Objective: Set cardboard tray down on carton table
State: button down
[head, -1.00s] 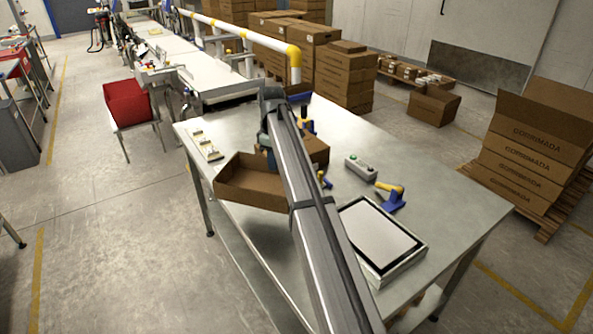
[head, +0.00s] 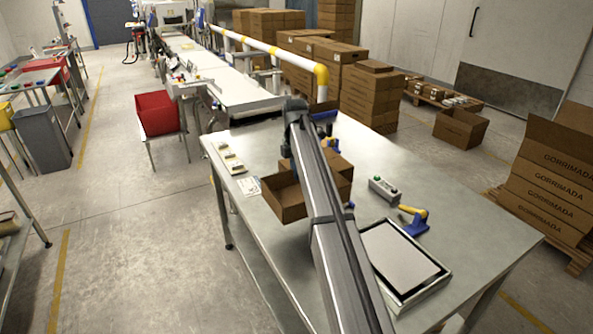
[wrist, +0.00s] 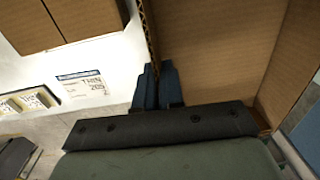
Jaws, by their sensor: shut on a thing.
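The cardboard tray (head: 288,204) is a brown open box at the left edge of the metal carton table (head: 455,222). In the wrist view its corrugated wall and inside (wrist: 210,45) fill the upper right. My gripper (wrist: 158,85) has its blue fingers closed on the tray's wall. In the head view the arm hides the fingers and part of the tray. I cannot tell whether the tray's underside touches the table. A closed brown carton (head: 341,168) stands just behind the tray; a carton (wrist: 75,15) also shows at the wrist view's upper left.
A row of small pale blocks (head: 230,160) and a printed label (head: 250,186) lie on the table's left side. The table's far right is bare.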

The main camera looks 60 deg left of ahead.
jog(key=shift+f, duration=5.65)
jog(key=c, duration=1.2)
grip_release()
jog(key=shift+o, duration=0.2)
notch_tip(320, 180, up, 14)
jog(key=shift+a, duration=0.35)
jog(key=shift+f, duration=0.1)
